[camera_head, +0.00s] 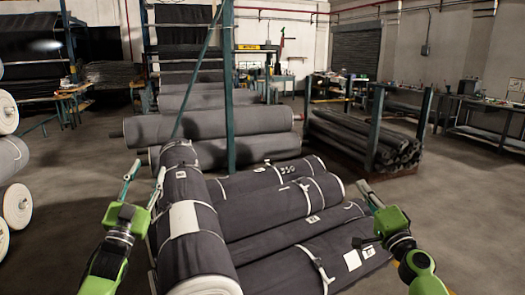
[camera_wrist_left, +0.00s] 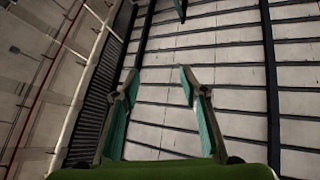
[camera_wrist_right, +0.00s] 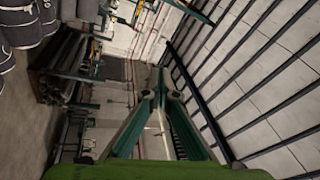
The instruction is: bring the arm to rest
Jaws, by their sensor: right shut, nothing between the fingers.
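My left gripper (camera_head: 146,182) is at the left in the head view, pointing up, in front of the upper left grey roll. In the left wrist view its two fingers (camera_wrist_left: 157,88) stand apart with nothing between them, against the ceiling. My right gripper (camera_head: 362,188) is at the right in the head view, raised beside the right ends of the grey rolls. In the right wrist view its fingertips (camera_wrist_right: 160,80) meet and hold nothing. Neither gripper is seen holding a roll.
Large grey rolls (camera_head: 272,225) with white labels and straps lie in front of me between my arms. More rolls (camera_head: 215,124) lie behind on a rack with a green post (camera_head: 229,90). A rack of dark rolls (camera_head: 355,140) stands at the back right. Bare floor (camera_head: 455,205) shows at right.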

